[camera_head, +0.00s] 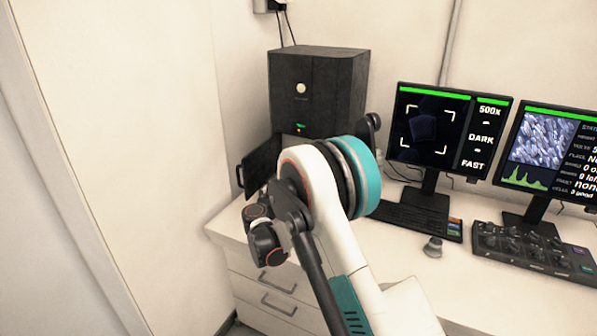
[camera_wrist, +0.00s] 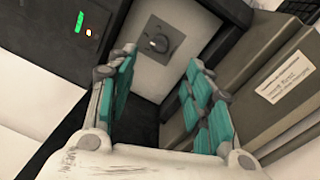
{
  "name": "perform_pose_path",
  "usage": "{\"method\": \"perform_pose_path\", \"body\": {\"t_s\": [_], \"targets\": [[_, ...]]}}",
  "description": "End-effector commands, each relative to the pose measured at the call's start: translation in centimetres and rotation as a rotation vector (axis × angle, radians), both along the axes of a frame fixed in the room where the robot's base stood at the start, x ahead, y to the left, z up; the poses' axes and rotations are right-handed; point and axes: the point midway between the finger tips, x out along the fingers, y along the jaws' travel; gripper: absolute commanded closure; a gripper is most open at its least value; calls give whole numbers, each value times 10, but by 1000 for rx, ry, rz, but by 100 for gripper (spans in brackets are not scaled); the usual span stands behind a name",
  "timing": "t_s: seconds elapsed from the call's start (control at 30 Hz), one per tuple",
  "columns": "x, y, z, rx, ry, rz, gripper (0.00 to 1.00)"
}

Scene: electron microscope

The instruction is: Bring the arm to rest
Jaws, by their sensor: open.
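My gripper (camera_wrist: 160,60) is open in the wrist view, its two teal-padded fingers spread with nothing between them. Beyond the fingertips is a pale recess with a small round grey piece (camera_wrist: 158,43) on a square plate. I cannot tell how far the fingertips are from it. In the head view my arm (camera_head: 322,200) rises from the bottom and bends in front of the black cabinet (camera_head: 325,85). My gripper is hidden there behind my own arm.
The cabinet's dark door (camera_head: 262,166) stands open at left. A grey labelled box (camera_wrist: 285,95) is right of the fingers. Two monitors (camera_head: 428,176) (camera_head: 530,212), a keyboard (camera_head: 400,217), a small grey piece (camera_head: 433,247) and a control panel (camera_head: 530,252) occupy the desk (camera_head: 455,285).

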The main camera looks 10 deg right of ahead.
Motion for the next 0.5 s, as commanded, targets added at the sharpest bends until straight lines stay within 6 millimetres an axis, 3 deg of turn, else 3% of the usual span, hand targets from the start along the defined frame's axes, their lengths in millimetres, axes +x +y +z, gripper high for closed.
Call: {"method": "perform_pose_path", "body": {"t_s": [0.33, 0.5], "targets": [[-1, 0, 1, 4, 1, -1, 53], [-10, -15, 20, 75, 14, -16, 53]]}}
